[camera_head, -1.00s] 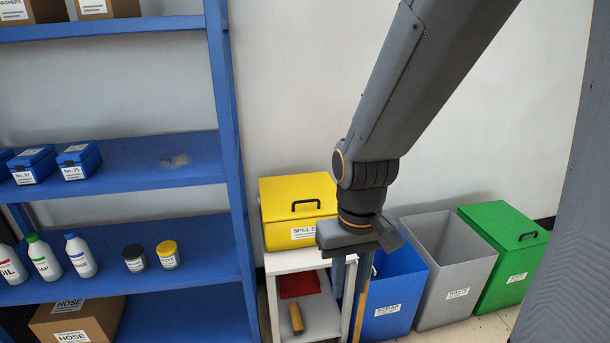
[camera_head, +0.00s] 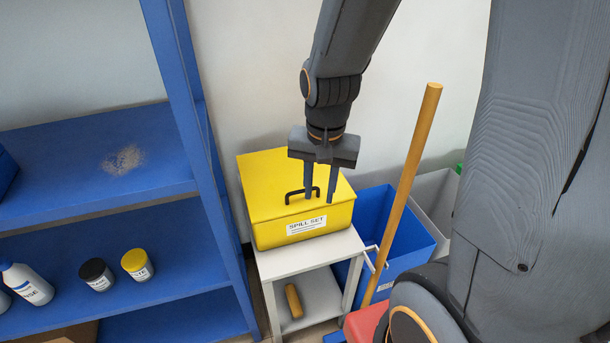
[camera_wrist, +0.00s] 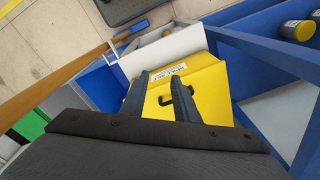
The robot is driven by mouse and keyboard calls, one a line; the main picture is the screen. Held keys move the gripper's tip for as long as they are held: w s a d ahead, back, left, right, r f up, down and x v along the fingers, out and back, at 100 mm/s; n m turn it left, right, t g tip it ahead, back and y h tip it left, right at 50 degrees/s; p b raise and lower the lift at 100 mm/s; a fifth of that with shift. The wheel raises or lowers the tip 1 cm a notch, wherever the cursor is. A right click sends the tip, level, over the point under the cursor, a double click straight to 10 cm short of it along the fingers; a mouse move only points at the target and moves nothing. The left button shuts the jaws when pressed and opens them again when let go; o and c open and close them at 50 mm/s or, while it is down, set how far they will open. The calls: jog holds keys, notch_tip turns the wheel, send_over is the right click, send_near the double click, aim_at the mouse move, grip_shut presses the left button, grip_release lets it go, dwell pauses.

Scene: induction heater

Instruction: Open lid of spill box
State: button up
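The yellow spill box (camera_head: 277,226) stands on a small white stand, with its label "SPILL SET" on the front. Its lid (camera_head: 270,178) is shut, and a black handle (camera_head: 301,193) is on top near the front edge.
The blue shelf (camera_head: 195,150) with bottles and jars is close on the left. A long wooden pole (camera_head: 405,190) stands at the right, by the blue bin (camera_head: 405,235) and grey bin (camera_head: 437,205). The stand's top (camera_head: 310,257) has little bare room.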

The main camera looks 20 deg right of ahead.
jog(key=w+m+t+p, duration=0.1)
jog(key=w+m+p, duration=0.3)
jog(key=w+m, duration=0.65)
jog(key=shift+m, duration=0.55)
jog(key=shift+d+f+p, duration=0.2)
jog(key=shift+f+p, duration=0.35)
jog(key=shift+f, duration=3.3)
grip_shut()
